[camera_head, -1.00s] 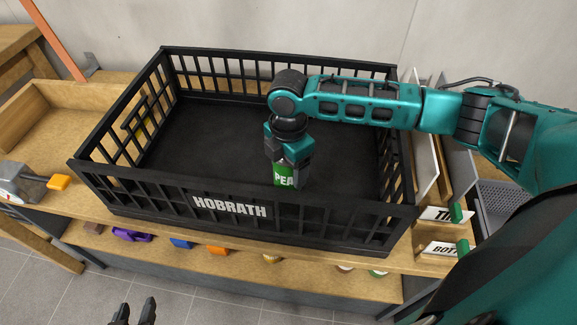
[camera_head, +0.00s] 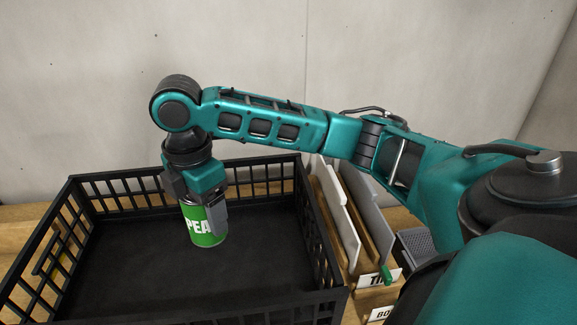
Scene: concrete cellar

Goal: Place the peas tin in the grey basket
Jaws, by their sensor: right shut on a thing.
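The green peas tin (camera_head: 204,230) with white lettering hangs upright in my right gripper (camera_head: 200,204), which is shut on its upper part. The tin is held over the inside of the large black crate (camera_head: 272,161), toward its back. The grey basket (camera_head: 413,243) is at the right, beyond the dividers. Only a small meshed part of it shows, and my right arm hides the rest. My left gripper is out of view.
Upright grey and wooden dividers (camera_head: 337,213) stand between the crate and the grey basket. Label cards (camera_head: 380,279) and a green piece are in front of them. A bare concrete wall rises behind. The crate's visible floor is clear.

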